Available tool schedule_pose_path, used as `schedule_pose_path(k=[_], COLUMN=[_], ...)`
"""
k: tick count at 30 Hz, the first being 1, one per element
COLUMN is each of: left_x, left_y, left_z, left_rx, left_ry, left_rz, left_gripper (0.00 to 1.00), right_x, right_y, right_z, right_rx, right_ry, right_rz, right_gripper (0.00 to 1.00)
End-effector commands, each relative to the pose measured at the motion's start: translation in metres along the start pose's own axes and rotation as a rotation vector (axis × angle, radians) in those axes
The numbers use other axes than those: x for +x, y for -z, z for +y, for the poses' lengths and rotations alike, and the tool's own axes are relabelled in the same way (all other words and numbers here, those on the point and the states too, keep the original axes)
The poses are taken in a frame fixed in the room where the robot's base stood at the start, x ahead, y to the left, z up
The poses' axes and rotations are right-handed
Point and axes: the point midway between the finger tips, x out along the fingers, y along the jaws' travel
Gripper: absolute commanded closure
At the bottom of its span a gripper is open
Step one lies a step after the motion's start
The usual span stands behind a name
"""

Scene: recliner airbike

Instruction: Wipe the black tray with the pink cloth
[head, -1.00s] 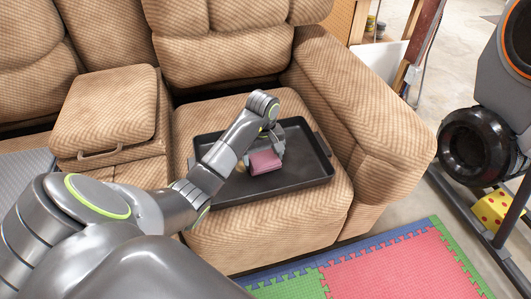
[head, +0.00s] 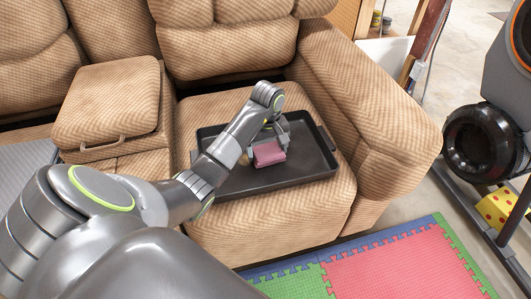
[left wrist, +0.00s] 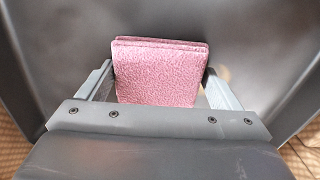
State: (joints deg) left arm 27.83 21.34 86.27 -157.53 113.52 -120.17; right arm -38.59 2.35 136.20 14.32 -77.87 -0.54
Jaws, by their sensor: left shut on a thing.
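The black tray (head: 310,165) lies on the seat of the tan recliner. In the left wrist view its dark floor (left wrist: 250,30) fills most of the background. The folded pink cloth (head: 269,154) is over the middle of the tray. My left gripper (head: 267,148) is shut on the cloth. In the left wrist view the pink cloth (left wrist: 160,75) sits between the two fingers. I cannot tell whether the cloth touches the tray floor. A small tan spot (left wrist: 225,74) shows on the tray beside the right finger. My right gripper is not in view.
The recliner's padded armrest (head: 375,110) rises right of the tray. A console with a handle (head: 105,105) is on the left. A pink foam mat (head: 400,265) lies on the floor in front. An exercise bike (head: 485,140) stands at the right.

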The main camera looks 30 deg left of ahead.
Motion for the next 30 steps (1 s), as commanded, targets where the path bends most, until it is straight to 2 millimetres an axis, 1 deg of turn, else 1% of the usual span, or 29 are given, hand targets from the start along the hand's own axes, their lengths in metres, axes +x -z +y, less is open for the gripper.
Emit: schedule_pose_path(k=[6, 10, 19, 30], left_x=[0.002, 0.0, 0.0, 0.0], left_y=[0.007, 0.008, -0.001, -0.009], left_z=[0.01, 0.011, -0.002, -0.013], left_rx=[0.0, 0.0, 0.0, 0.0], left_ry=[0.0, 0.0, 0.002, 0.002], left_rz=[0.001, 0.0, -0.001, -0.002], left_gripper=[0.32, 0.32, 0.32, 0.32], right_x=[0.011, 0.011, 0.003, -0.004], right_y=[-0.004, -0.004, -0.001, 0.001], right_z=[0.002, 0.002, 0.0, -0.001], right_rx=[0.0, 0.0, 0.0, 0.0], right_ry=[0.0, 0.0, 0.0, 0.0], right_rz=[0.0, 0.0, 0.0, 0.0], right_gripper=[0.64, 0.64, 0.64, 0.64])
